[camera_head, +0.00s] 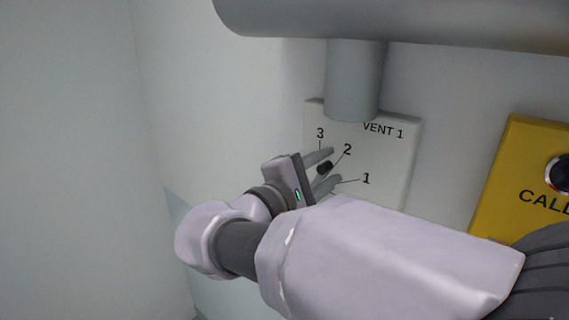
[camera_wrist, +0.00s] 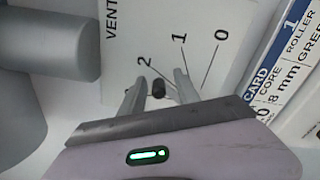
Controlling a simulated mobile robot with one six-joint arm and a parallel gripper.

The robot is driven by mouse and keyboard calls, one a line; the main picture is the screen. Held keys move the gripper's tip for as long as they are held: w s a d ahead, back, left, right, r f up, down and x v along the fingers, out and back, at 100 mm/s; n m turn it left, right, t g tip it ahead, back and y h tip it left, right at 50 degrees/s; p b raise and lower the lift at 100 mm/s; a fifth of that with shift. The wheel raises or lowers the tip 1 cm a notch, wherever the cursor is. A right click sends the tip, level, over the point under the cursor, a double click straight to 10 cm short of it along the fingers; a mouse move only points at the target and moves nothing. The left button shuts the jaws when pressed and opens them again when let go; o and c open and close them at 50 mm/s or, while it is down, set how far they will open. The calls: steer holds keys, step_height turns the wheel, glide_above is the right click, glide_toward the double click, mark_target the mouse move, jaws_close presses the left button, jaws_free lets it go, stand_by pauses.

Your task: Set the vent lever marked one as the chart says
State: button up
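The vent panel (camera_head: 395,160) is a pale plate marked VENT 1 with lines to the numbers 3, 2 and 1. The wrist view shows the same panel (camera_wrist: 200,18) with 2, 1 and 0. The lever's dark knob (camera_head: 323,168) is by the line to 2; it also shows in the wrist view (camera_wrist: 158,90). The rest of the lever is hidden. My gripper (camera_head: 331,167) is open, with one finger on each side of the knob. Small gaps show in the wrist view (camera_wrist: 158,84), and I cannot tell if either finger touches it.
A grey pipe (camera_head: 355,80) comes down over the panel's top from a thick horizontal pipe (camera_head: 420,22). A yellow CALL box (camera_head: 500,190) is at the right. A white and blue card (camera_wrist: 290,75) reading CARD 1, ROLLER, CORE and 8 mm is close to the panel in the wrist view.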

steer(key=v, duration=1.7)
steer(key=shift+s+b, duration=0.25)
steer(key=shift+b, duration=0.2)
